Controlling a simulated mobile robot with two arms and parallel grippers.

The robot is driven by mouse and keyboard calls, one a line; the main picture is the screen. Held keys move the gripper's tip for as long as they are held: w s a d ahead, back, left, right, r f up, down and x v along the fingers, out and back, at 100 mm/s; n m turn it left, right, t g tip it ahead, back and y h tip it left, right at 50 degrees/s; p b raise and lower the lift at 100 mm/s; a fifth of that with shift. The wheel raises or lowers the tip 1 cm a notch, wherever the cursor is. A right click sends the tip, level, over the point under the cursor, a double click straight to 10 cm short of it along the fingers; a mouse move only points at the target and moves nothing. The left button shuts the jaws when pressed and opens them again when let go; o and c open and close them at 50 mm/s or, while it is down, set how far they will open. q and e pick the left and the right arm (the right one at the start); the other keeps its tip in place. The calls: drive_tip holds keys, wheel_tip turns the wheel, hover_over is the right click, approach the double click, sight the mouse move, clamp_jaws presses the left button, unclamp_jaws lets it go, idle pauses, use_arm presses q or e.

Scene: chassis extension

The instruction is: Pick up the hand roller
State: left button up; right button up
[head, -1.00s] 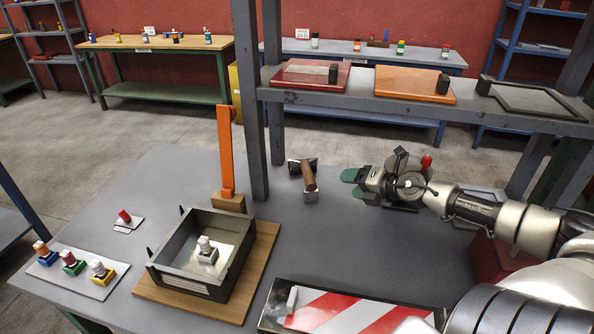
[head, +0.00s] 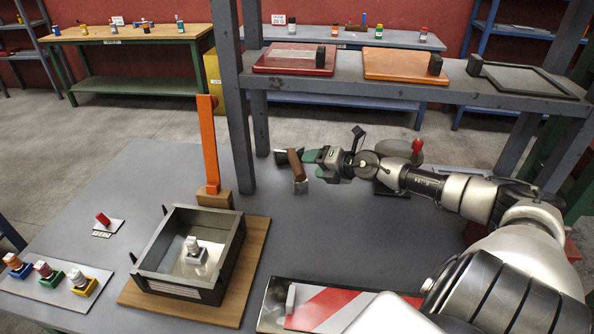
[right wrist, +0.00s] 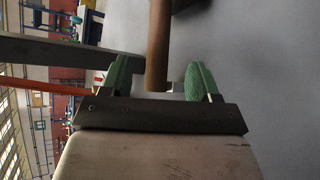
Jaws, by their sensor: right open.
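The hand roller (head: 295,165) stands on the grey table past the black frame, with a brown handle and a dark roller head. My right gripper (head: 314,165) reaches in from the right, its green fingers open beside the roller. In the right wrist view the brown handle (right wrist: 158,45) lies between the two green fingers of the open gripper (right wrist: 158,76), with a gap on each side. The roller's head is mostly out of that view. My left gripper is not in view.
A grey post (head: 233,110) and a raised shelf (head: 455,88) with screens stand close behind the roller. An upright orange bar (head: 208,145) is to its left. The black box frame (head: 233,262) on a wooden board and a striped tray (head: 330,305) are nearer.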

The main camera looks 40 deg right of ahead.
sight(300, 164)
drive_tip(key=shift+x, duration=2.8)
drive_tip(key=shift+a, duration=0.1)
drive_tip(key=shift+s, duration=0.1)
drive_tip(key=shift+r, duration=0.1)
clamp_jaws()
